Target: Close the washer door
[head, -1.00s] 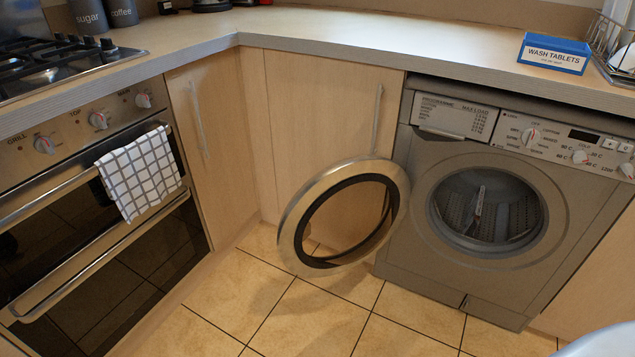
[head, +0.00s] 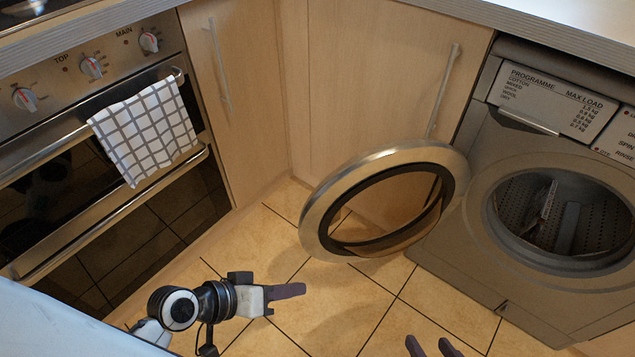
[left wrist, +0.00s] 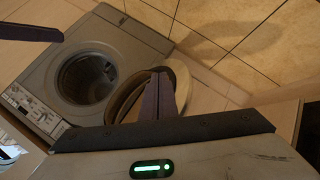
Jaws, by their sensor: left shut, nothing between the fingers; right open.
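The washer door (head: 322,200) is a silver ring with a dark inner rim. It stands swung open on the left of the grey washer (head: 462,250), whose drum opening is uncovered. My left gripper (head: 288,291) is shut and empty, low in front of the door and apart from it. My right gripper (head: 430,346) is open at the bottom edge, its fingertips just showing. In the left wrist view, my left fingers (left wrist: 158,95) overlap the door (left wrist: 182,80), and the washer (left wrist: 135,45) stands behind.
An oven (head: 60,150) with a checked towel (head: 146,130) is on the left. Wooden cupboards with bar handles (head: 440,90) stand behind the door. The tiled floor (head: 340,300) is clear, and a worktop edge (head: 400,8) runs above.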

